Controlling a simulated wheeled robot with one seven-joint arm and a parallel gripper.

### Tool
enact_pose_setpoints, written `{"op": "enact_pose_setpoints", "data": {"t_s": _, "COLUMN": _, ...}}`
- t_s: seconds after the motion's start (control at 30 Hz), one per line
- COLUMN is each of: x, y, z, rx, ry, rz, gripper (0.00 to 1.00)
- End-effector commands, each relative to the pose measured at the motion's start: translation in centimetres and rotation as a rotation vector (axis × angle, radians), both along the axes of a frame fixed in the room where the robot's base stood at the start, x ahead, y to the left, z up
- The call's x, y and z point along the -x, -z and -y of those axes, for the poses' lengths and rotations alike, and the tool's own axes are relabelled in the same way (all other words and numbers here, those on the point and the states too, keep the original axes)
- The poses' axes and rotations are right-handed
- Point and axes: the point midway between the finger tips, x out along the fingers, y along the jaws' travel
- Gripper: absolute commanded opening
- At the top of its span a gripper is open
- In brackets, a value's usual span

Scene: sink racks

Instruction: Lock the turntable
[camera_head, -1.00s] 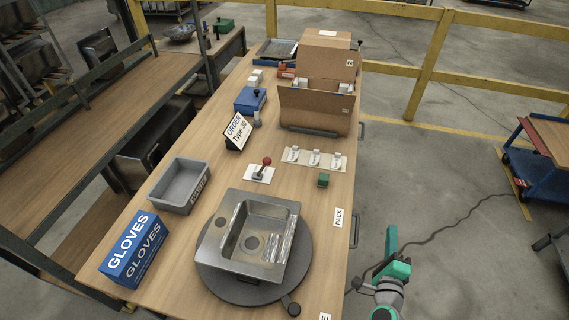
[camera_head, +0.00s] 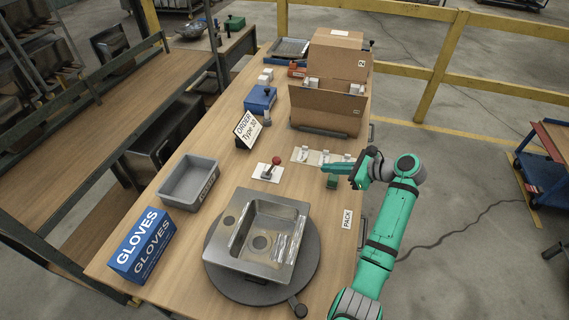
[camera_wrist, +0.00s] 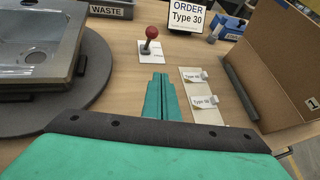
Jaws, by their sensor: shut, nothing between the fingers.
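The turntable (camera_head: 214,275) is a dark round disc on the bench with a steel sink (camera_head: 240,262) resting on it. The turntable's edge also shows in the wrist view (camera_wrist: 98,62) at left. A lever with a red ball (camera_head: 276,160) stands on a white plate (camera_head: 262,176) behind the turntable. In the wrist view the red ball (camera_wrist: 152,31) is ahead of my fingertips, slightly left. My gripper (camera_head: 325,170) is shut and empty, over the bench to the right of the lever and apart from it. Its closed fingers show in the wrist view (camera_wrist: 158,80).
A dark knob (camera_head: 299,309) sits at the turntable's front edge. A cardboard box (camera_head: 325,108), an order sign (camera_head: 246,130), a grey bin (camera_head: 188,181) and a gloves box (camera_head: 143,245) stand around.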

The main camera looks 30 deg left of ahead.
Motion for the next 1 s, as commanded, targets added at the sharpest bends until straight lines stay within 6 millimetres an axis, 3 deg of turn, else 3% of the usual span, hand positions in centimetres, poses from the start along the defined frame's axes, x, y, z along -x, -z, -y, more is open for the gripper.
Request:
{"op": "enact_pose_setpoints", "data": {"t_s": 0.17, "x": 0.9, "y": -0.8, "z": -1.0, "rx": 0.031, "ry": -0.046, "rz": -0.135, "gripper": 0.0}}
{"op": "enact_pose_setpoints", "data": {"t_s": 0.37, "x": 1.2, "y": 0.0, "z": -2.4, "rx": 0.037, "ry": -0.052, "rz": -0.157, "gripper": 0.0}}
{"op": "enact_pose_setpoints", "data": {"t_s": 0.83, "x": 1.9, "y": 4.4, "z": -9.5, "rx": 0.036, "ry": -0.049, "rz": -0.153, "gripper": 0.0}}
{"op": "enact_pose_setpoints", "data": {"t_s": 1.0, "x": 2.0, "y": 3.8, "z": -11.8, "rx": 0.036, "ry": -0.05, "rz": -0.151, "gripper": 0.0}}
